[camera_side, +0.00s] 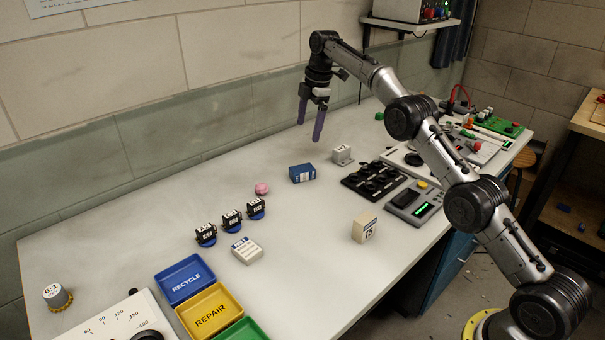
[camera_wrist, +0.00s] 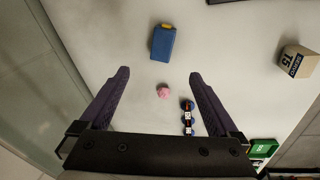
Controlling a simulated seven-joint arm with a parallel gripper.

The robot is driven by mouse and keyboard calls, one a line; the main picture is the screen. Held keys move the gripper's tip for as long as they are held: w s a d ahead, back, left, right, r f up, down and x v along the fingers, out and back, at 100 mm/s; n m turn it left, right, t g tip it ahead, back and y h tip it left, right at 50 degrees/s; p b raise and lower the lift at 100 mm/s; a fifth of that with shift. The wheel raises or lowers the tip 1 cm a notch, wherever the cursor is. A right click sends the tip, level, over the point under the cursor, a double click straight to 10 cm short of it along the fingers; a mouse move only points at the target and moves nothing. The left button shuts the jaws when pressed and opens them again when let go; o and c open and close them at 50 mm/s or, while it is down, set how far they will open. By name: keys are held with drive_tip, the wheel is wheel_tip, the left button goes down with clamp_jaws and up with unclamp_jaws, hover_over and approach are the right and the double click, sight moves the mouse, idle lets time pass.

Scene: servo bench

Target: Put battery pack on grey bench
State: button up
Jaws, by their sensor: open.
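The blue block with a white label, which looks like the battery pack (camera_side: 302,173), lies on the grey bench (camera_side: 150,235) near its middle. In the wrist view the battery pack (camera_wrist: 162,43) shows a yellow-orange end and lies beyond the fingertips. My gripper (camera_side: 309,131) is open and empty, pointing down above the bench, apart from the pack.
A pink lump (camera_side: 262,189) sits near the pack. A white-grey block (camera_side: 342,154), a black tray (camera_side: 374,181) and a beige box (camera_side: 364,228) stand to the right. Several black-and-blue servos (camera_side: 231,220) and coloured bins (camera_side: 186,279) are at front left. The bench's back left is clear.

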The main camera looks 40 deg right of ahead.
drive_tip(key=f, duration=0.2)
hover_over(304, 168)
drive_tip(key=f, duration=0.6)
drive_tip(key=shift+s+f, duration=0.25)
drive_tip(key=shift+f, duration=0.05)
drive_tip(key=shift+w+f, duration=0.2)
drive_tip(key=shift+f, duration=2.5)
clamp_jaws()
drive_tip(key=shift+r, duration=0.1)
